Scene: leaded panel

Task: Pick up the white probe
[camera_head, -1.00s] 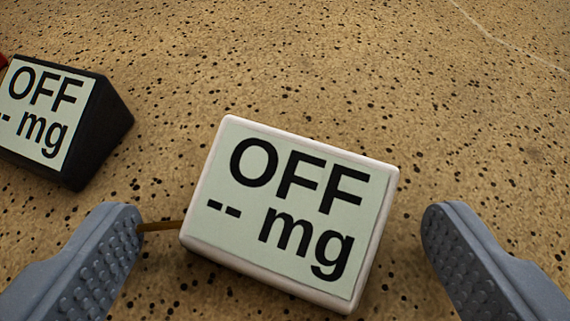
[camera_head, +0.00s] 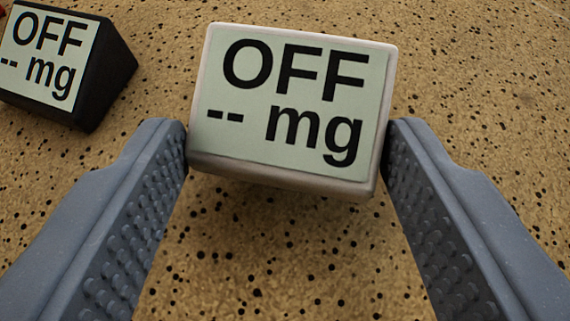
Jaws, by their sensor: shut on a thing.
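The white probe (camera_head: 290,105) is a white box with a pale green display reading "OFF -- mg". It is in the upper middle of the view, tilted slightly. My gripper (camera_head: 287,150) is shut on it, with one grey studded finger against its left side and the other against its right side. The probe's underside is hidden, and I cannot tell whether it is clear of the surface.
A black wedge-shaped device (camera_head: 112,62) with the same "OFF -- mg" display stands at the upper left, apart from my left finger. A bit of something red shows at the top left edge. The speckled tan surface (camera_head: 480,70) is clear to the right.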

